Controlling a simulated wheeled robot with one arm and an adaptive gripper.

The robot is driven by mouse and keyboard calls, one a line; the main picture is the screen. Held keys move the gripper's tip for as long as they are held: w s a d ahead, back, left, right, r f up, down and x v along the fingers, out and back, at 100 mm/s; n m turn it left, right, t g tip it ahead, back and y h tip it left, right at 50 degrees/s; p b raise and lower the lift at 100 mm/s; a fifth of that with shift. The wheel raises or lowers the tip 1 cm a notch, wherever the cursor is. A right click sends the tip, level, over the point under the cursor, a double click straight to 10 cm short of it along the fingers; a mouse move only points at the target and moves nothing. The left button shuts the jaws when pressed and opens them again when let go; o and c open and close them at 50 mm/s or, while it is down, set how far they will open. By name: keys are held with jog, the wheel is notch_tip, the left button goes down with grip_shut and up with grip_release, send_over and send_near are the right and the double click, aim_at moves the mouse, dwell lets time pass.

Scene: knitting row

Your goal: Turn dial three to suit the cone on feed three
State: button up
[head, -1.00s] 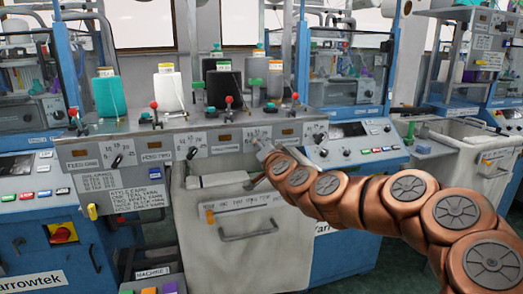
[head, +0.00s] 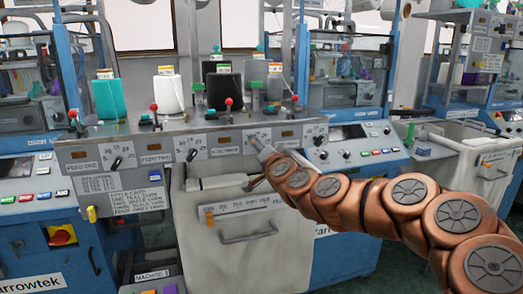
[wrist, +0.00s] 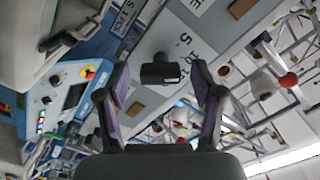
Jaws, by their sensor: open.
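Four cones stand along the machine's top: teal (head: 108,98), white (head: 169,94), black (head: 224,92) and grey (head: 274,85). The black one stands behind the feed three label (head: 225,151). My gripper (head: 257,144) is at the front panel, just right of that label, and covers the dial there in the head view. In the wrist view my open gripper (wrist: 162,92) has a dark dial knob (wrist: 160,70) in the gap between its fingertips. I see space on both sides of the knob. A scale with numbers lies beside it; the exact pointer setting is unclear.
Other dials sit on the panel: one at left (head: 115,162), one beside feed two (head: 192,154), one at far right (head: 318,139). A printed chart (head: 140,198) is below left. Red-topped levers (head: 229,103) stand above. A grey bin (head: 235,225) is below.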

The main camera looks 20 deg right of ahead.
jog(key=s, duration=1.2)
dwell(0.3)
dwell(0.5)
jog(key=s+a+f+n+g+y+p, duration=0.3)
jog(key=s+a+n+g+y, duration=0.15)
jog(key=a, duration=0.55)
jog(key=s+a+f+n+g+p, duration=0.1)
jog(key=s+a+f+n+g, duration=0.15)
jog(key=s, duration=0.25)
jog(key=s+a+f+n+g+p, duration=0.2)
jog(key=s+f+g, duration=0.1)
jog(key=s+f, duration=0.15)
jog(key=s+d+f+g+h+p, duration=0.1)
jog(key=s+d+g, duration=0.3)
jog(key=s, duration=0.9)
jog(key=s+d+f+n+g+h+p, duration=0.1)
jog(key=s+d+g+h+p, duration=0.2)
jog(key=s, duration=1)
jog(key=d+g, duration=0.1)
jog(key=g, duration=0.1)
jog(key=shift+s+d+g, duration=0.25)
jog(key=shift+d+g, duration=0.15)
